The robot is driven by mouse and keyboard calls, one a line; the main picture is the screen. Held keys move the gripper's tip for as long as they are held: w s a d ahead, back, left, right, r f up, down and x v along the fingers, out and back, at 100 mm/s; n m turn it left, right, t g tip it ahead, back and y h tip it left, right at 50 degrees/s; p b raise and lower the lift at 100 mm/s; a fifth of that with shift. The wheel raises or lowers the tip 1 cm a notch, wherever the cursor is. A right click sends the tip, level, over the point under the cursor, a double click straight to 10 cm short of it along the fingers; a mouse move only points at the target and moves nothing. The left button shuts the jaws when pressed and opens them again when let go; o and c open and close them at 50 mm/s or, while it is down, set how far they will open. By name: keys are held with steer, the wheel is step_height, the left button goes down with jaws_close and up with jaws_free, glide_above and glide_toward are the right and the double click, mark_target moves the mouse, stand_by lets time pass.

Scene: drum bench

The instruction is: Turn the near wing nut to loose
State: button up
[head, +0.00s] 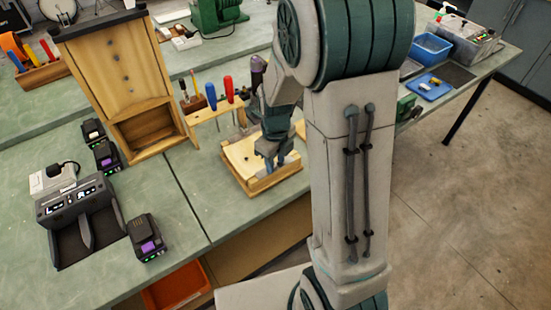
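A low, light wooden block or tray (236,161) lies on the green bench, left of my arm. My gripper (270,160) points down over its middle to right part, close to the top surface. The fingers are small and dark here, so I cannot tell whether they are open or shut, or whether they touch anything. I cannot make out a wing nut; any near one is hidden by the gripper or too small to see. Small dark specks show on the block's top.
A tall wooden cabinet (122,66) stands to the left. A rack with red and blue handled screwdrivers (211,96) stands behind the block. A charger (75,205) and battery packs (146,238) sit at front left. A blue tray (428,87) lies on the right bench.

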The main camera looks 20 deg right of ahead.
jaws_close()
steer(key=shift+n, duration=0.3)
